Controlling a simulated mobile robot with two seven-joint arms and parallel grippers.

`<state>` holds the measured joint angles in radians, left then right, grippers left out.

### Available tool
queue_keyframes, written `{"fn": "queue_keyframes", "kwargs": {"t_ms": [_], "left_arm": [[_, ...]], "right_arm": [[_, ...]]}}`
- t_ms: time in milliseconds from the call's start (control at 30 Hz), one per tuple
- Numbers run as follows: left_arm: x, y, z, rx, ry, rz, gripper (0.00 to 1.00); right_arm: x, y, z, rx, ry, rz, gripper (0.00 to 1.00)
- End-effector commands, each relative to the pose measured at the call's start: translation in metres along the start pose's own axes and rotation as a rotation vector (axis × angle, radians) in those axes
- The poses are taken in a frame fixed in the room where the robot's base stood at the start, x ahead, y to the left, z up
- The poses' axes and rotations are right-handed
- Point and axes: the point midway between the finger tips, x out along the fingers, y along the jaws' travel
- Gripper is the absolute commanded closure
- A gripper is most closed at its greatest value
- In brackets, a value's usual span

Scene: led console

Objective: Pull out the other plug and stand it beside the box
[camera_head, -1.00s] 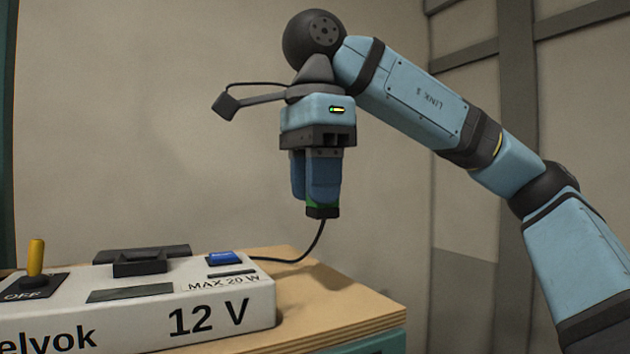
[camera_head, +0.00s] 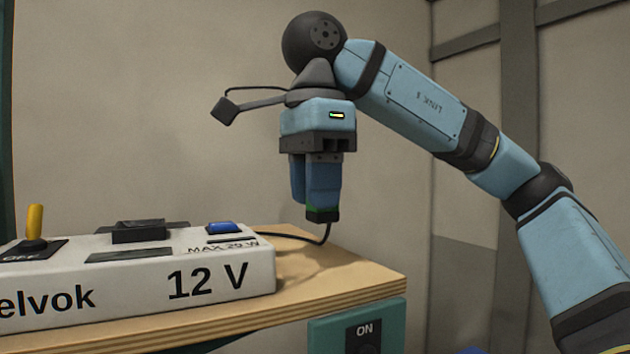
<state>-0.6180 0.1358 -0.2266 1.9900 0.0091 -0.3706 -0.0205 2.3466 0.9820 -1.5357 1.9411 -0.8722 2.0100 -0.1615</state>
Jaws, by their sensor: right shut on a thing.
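The white box (camera_head: 130,298), marked "12 V" and "MAX 20 W", lies on the wooden table at the left. My right gripper (camera_head: 318,195) points down and is shut on a plug (camera_head: 323,213), of which a green band and dark end show below the fingers. The fingers hide the rest of it. A black cable (camera_head: 327,235) runs from the plug toward the back of the box. The plug hangs upright over the table's right part, right of the box; whether it touches the tabletop is unclear. My left gripper is out of view.
The box top carries a yellow lever (camera_head: 35,222) at OFF, a black fitting (camera_head: 140,231) and a blue piece (camera_head: 222,227). The bare tabletop (camera_head: 335,268) lies right of the box. A teal panel marked "ON" (camera_head: 365,330) is below the table edge.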

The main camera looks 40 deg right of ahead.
Motion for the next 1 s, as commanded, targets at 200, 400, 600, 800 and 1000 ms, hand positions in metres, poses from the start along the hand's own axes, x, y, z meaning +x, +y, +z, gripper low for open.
{"fn": "queue_keyframes", "kwargs": {"t_ms": [200, 400, 600, 800, 1000], "left_arm": [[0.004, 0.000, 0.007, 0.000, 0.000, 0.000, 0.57], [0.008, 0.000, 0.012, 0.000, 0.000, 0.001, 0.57], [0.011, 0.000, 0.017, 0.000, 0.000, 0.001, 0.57], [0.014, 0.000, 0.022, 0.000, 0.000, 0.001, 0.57], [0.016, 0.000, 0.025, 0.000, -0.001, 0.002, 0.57]], "right_arm": [[0.013, 0.000, 0.000, 0.001, -0.001, 0.000, 0.92], [0.023, 0.000, 0.000, 0.000, 0.000, 0.001, 0.92], [0.033, 0.000, 0.000, 0.000, 0.000, 0.001, 0.92], [0.043, 0.000, 0.000, 0.000, -0.001, 0.001, 0.92], [0.049, 0.000, 0.000, 0.001, -0.001, 0.000, 0.92]]}}
